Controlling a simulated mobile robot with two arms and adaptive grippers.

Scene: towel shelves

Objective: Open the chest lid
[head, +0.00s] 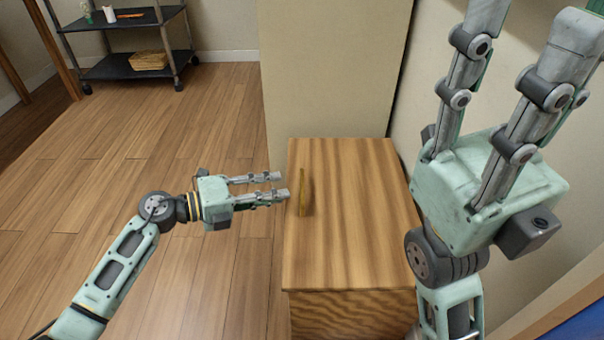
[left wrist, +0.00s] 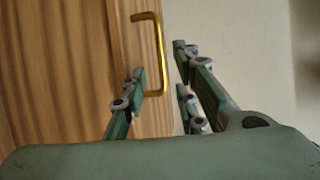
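The wooden chest (head: 350,230) stands at the centre right in the head view, its striped lid (head: 365,200) down. A gold bar handle (head: 303,190) stands up near the lid's left side; it also shows in the left wrist view (left wrist: 160,55). My left gripper (head: 285,185) is open, its fingertips just left of the handle. In the left wrist view the handle appears between the left gripper's fingers (left wrist: 160,62); I see no clear contact. My right gripper (head: 530,25) is open and empty, raised at the right with its fingers pointing up.
A tall beige panel (head: 330,70) stands right behind the chest, and a wall (head: 425,80) runs along its right. A dark shelf cart (head: 125,45) with a basket (head: 150,60) is at the back left. The wooden floor (head: 140,140) left of the chest is clear.

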